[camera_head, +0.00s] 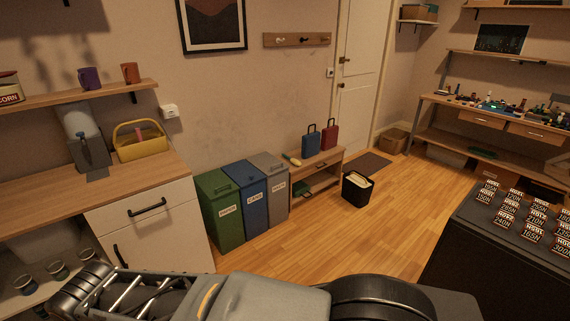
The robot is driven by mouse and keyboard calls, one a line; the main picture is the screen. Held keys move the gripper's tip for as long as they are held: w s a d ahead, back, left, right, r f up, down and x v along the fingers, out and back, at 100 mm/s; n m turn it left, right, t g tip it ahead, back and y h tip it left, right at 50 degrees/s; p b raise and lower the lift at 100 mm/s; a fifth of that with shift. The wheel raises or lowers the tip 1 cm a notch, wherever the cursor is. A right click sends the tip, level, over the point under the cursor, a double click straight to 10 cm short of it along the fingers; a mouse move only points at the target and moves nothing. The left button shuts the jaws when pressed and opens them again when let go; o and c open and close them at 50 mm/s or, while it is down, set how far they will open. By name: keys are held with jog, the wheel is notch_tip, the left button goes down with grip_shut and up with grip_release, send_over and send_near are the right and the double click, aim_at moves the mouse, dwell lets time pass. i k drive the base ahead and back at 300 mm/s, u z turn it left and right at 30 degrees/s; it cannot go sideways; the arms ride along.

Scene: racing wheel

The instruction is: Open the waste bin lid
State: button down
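Three bins stand side by side against the wall, left of centre: a green bin (220,213), a blue bin (252,200) and a grey bin (276,193). Each has a flat lid on top and a white label on its front. The lids look shut: the green lid (216,184), the blue lid (243,171) and the grey lid (266,162). The blue label seems to read CANS; the other labels are too small to read surely. My arm lies across the bottom of the picture, in front of the bins and apart from them. My gripper is not visible.
A counter (120,196) with a white drawer front (150,225) stands left of the bins. A low wooden bench (318,162) stands right of them, with a small black open basket (356,190) near it. A dark table (480,245) stands at right. The wooden floor (330,237) between is clear.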

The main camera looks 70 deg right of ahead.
aim_at(269, 165)
jog(key=z, duration=2.65)
jog(key=i, duration=0.75)
jog(key=z, duration=0.5)
jog(key=i, duration=1.3)
jog(key=u, duration=0.6)
jog(key=i, duration=1)
jog(key=u, duration=1)
jog(key=i, duration=0.3)
jog(key=u, duration=0.15)
